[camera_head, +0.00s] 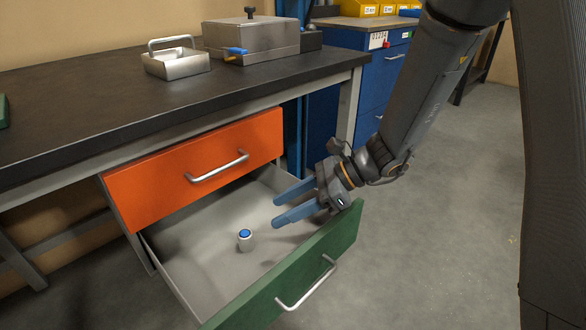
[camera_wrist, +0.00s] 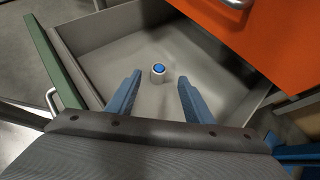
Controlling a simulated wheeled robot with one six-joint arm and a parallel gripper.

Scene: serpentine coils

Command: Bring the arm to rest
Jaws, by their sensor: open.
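My gripper (camera_head: 275,211) is at the right end of the open green-fronted drawer, over its side and inside edge. Its two blue fingers are apart with nothing between them. In the wrist view my gripper (camera_wrist: 158,88) points into the drawer. A small white cylinder with a blue top (camera_head: 245,241) stands upright on the drawer floor, apart from the fingers. It also shows in the wrist view (camera_wrist: 158,76), beyond the fingertips.
The green drawer (camera_head: 290,272) is pulled out below a shut orange drawer (camera_head: 193,166). The dark bench top (camera_head: 95,112) holds a metal tray (camera_head: 176,64) and a grey box (camera_head: 251,40). A blue cabinet (camera_head: 377,75) stands behind. Open floor (camera_head: 440,220) lies to the right.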

